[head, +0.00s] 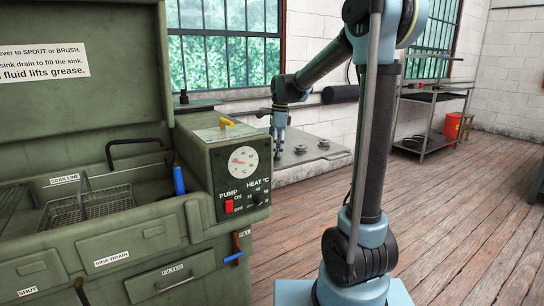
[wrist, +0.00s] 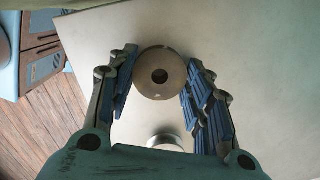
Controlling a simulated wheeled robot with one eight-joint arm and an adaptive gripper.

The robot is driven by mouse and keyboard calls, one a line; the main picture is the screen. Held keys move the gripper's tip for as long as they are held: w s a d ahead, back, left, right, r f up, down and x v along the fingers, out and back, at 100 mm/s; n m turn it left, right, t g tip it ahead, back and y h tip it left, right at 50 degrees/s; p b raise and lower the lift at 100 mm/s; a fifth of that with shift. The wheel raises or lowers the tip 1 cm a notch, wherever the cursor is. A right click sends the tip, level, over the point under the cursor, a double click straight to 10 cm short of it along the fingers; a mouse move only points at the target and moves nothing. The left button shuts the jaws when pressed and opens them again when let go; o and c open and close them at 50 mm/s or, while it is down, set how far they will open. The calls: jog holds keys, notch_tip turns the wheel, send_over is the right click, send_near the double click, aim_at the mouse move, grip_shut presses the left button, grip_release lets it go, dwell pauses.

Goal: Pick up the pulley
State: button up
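A round metal disc with a centre hole, which looks like the pulley (wrist: 160,57), lies on a pale flat surface in the wrist view. My gripper (wrist: 160,73) is open, with one blue-padded finger on each side of the disc. A narrow gap seems to show on both sides; I cannot tell whether any pad touches it. In the head view my gripper (head: 279,138) points down over the bench (head: 312,163) behind the green parts washer. The disc between the fingers is not clear there.
A second shiny round part (wrist: 166,140) shows near the palm, partly hidden by my gripper. Two small dark round parts (head: 300,149) (head: 323,144) sit on the bench right of my gripper. The green washer (head: 190,170) stands close on the left. Wooden floor is open at right.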

notch_tip(320, 180, up, 10)
dwell(0.8)
